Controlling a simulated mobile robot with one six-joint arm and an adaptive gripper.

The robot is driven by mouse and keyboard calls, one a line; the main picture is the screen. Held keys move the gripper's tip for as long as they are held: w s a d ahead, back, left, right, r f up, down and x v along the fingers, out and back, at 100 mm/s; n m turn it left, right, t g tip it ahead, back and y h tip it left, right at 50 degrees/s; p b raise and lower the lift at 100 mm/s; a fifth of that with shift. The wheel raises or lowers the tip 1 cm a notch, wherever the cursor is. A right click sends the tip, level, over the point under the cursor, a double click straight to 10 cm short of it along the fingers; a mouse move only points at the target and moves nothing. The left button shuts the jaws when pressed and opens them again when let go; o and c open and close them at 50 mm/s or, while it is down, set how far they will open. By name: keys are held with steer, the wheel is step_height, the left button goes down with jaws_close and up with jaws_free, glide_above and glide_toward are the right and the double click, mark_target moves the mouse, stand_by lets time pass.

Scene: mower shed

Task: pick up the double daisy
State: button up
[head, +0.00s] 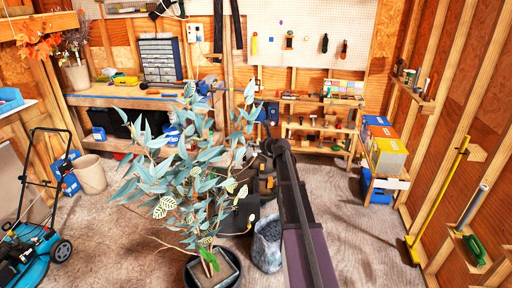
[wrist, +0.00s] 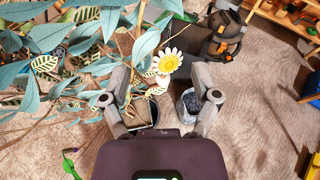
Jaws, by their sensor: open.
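The double daisy (wrist: 168,62), with white petals and a yellow centre, shows in the wrist view. It appears in the space between the fingertips of my gripper (wrist: 162,72). The fingers are spread apart, with none visibly touching the flower. Its stem is mostly hidden, and I cannot tell its exact depth from the fingertips. I cannot make out the daisy for sure in the head view, where a leafy potted plant (head: 185,170) and my arm crowd that area.
Blue-green leaves (wrist: 85,50) press in close left of my gripper. A grey bin (head: 267,245) stands right of the plant's dark pot (head: 190,270). A workbench (head: 130,101) lines the back wall. A blue mower (head: 30,245) stands at left.

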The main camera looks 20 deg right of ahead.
steer(key=shift+b+x, duration=0.5)
steer(key=shift+x, duration=1.3)
steer(key=c, duration=1)
